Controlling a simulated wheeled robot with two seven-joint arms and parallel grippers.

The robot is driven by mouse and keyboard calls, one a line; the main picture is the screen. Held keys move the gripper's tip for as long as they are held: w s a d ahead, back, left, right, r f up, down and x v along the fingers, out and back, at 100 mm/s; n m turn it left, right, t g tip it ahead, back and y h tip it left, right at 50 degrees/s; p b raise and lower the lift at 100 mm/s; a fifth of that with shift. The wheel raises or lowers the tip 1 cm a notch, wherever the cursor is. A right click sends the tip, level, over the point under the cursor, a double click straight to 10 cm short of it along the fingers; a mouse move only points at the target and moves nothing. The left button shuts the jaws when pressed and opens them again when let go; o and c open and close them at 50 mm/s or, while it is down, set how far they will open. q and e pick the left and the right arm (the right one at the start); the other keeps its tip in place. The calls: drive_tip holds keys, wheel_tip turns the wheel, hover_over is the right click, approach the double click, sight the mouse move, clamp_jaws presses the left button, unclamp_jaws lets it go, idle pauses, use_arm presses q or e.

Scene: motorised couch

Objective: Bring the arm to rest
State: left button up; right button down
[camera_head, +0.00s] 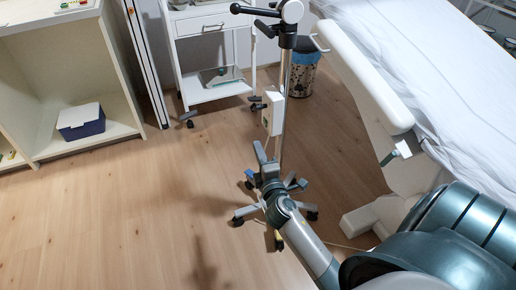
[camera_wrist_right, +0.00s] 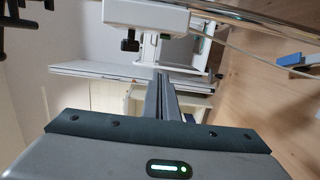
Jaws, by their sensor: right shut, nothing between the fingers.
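My right arm comes in from the lower right in the head view. My right gripper (camera_head: 261,152) is shut and empty, pointing up the picture. Its closed fingers also show in the right wrist view (camera_wrist_right: 165,95), with nothing between them. A white box (camera_head: 272,112) is fixed on an upright metal pole (camera_head: 284,90) just beyond the fingertips in the head view. The box shows at the top of the right wrist view (camera_wrist_right: 145,14), apart from the fingers. The pole's wheeled foot is partly hidden behind my gripper. My left gripper is not in view.
The couch (camera_head: 385,95) with a white sheet (camera_head: 430,80) stands at the right, near my arm. A shelf unit (camera_head: 70,55) holds a blue box (camera_head: 82,125). The wooden floor at left is clear.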

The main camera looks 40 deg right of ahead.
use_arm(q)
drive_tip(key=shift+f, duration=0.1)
